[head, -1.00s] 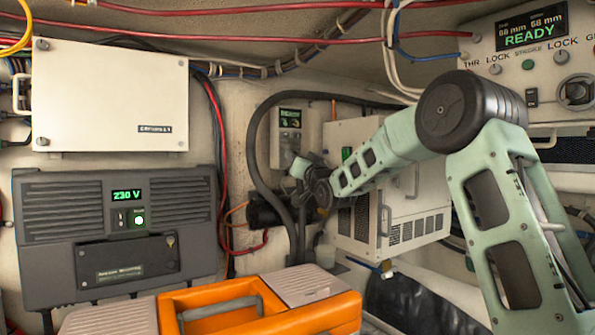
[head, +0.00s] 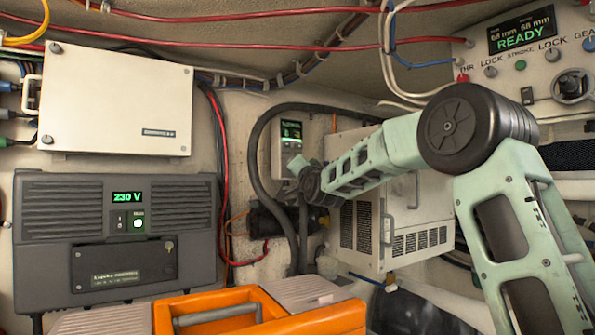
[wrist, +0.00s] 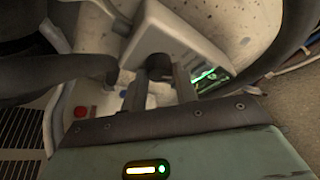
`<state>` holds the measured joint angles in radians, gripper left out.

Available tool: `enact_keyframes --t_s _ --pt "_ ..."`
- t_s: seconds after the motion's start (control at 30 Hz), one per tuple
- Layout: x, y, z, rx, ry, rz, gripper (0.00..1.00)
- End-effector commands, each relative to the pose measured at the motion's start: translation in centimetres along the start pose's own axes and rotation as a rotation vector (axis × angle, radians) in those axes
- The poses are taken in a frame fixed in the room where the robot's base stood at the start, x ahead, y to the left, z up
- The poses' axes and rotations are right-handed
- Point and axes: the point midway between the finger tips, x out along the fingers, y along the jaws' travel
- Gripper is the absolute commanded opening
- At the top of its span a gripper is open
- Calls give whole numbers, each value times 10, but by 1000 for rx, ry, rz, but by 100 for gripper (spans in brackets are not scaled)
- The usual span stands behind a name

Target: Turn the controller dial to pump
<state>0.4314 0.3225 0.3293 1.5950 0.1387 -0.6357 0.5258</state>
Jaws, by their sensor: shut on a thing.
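The controller (head: 290,148) is a small pale box on the back wall, with a green-lit display at its top. It also shows in the wrist view (wrist: 190,42), tilted, with its green display at the right. My gripper (head: 300,167) is at the controller's lower front and hides that part in the head view. In the wrist view my gripper (wrist: 160,88) has its two fingers closed on the dark dial (wrist: 158,67) on the controller's face. The dial's marks and pointer setting cannot be read.
A white slatted cabinet (head: 410,235) stands right of the controller, under my arm. A thick black hose (head: 252,150) loops close around the controller's left side. A grey 230 V unit (head: 75,215) and an orange toolbox (head: 290,325) are left and in front.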

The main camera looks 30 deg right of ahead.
Motion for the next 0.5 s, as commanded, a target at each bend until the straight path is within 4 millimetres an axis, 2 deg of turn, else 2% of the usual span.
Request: enact_keyframes --t_s 0.27,0.3,0.33,0.5 --pt "0 0 0 -1 0 1 6" --pt "0 0 0 -1 0 1 40" --pt "0 0 0 -1 0 1 49" --pt "0 0 0 -1 0 0 51"
